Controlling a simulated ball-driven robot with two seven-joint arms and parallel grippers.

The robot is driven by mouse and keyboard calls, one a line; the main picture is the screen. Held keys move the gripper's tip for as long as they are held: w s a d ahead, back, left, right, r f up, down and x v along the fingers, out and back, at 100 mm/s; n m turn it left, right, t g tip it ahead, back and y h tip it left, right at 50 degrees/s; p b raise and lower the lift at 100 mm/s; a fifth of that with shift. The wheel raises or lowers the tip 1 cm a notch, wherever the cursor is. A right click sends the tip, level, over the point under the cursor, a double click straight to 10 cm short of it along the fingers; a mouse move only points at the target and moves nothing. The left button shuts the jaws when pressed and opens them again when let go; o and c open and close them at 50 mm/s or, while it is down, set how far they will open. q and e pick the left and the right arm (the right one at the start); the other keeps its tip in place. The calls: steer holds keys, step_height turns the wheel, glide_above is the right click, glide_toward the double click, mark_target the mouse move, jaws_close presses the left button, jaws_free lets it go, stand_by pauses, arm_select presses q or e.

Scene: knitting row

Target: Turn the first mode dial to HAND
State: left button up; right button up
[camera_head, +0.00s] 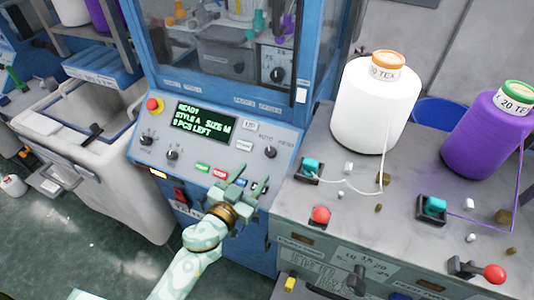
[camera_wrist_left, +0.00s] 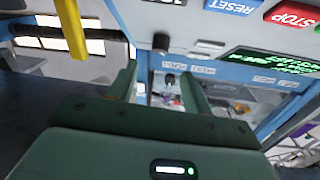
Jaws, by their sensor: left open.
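On the sloped control panel of the blue machine, a small black dial (camera_head: 147,139) sits at the left below the red stop button, and a second black dial (camera_head: 172,155) sits to its right. Their lettering and pointer settings are too small to read, so I cannot tell which is the mode dial. My left gripper (camera_head: 248,184) is open and empty in front of the panel's lower edge, right of both dials and apart from them. In the left wrist view, its two green fingers (camera_wrist_left: 162,82) stand apart. A dark knob (camera_wrist_left: 160,43) shows beyond them. My right gripper is in neither view.
The panel holds a green-text display (camera_head: 206,121), a red mushroom button (camera_head: 154,105), coloured push buttons (camera_head: 219,173) and another dial (camera_head: 270,152). A grey bench (camera_head: 340,225) at the right carries a white yarn cone (camera_head: 374,108) and a purple one (camera_head: 489,132).

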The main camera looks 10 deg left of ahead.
mark_target(269, 153)
arm_select(q)
steer(key=x, duration=0.8)
steer(key=shift+w+d+b, duration=0.1)
steer(key=shift+w+b, duration=0.1)
steer(key=shift+b, duration=0.2)
steer(key=c, duration=1)
